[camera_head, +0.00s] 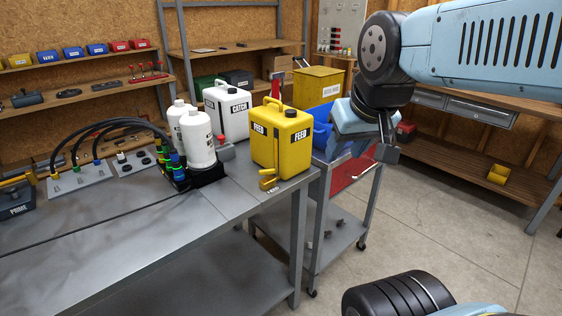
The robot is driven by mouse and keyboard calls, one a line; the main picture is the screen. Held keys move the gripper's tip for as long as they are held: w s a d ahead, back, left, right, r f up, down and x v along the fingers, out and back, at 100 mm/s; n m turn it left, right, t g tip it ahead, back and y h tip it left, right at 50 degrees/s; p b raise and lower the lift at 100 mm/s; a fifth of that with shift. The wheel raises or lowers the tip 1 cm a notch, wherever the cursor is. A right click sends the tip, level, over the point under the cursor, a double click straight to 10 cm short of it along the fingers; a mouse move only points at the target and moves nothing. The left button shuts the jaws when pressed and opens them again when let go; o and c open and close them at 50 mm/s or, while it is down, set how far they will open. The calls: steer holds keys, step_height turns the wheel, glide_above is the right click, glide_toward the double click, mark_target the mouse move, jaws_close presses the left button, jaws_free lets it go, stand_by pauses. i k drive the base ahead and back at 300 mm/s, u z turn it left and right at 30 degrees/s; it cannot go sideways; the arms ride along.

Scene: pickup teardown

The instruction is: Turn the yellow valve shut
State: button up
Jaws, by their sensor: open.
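The yellow valve (268,179) is a small tap with a yellow handle, low on the front of the yellow can marked FEED (281,138). The can stands upright at the right end of the grey metal bench. My gripper (385,151) hangs to the right of the can, beyond the bench edge and over the cart. It is open and apart from the can and the valve. Its far finger is hard to make out.
White bottles (200,140) and a white CATCH can (227,112) stand left of the yellow can. Black hoses (110,126) arch over the bench (120,235). A red cart (352,172) with a blue bin (321,125) stands beside it. The bench's front is mostly clear.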

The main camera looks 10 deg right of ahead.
mark_target(267, 172)
steer(key=z, duration=0.85)
steer(key=k, duration=1.15)
steer(key=u, duration=1.15)
steer(key=i, duration=1)
steer(key=z, duration=0.05)
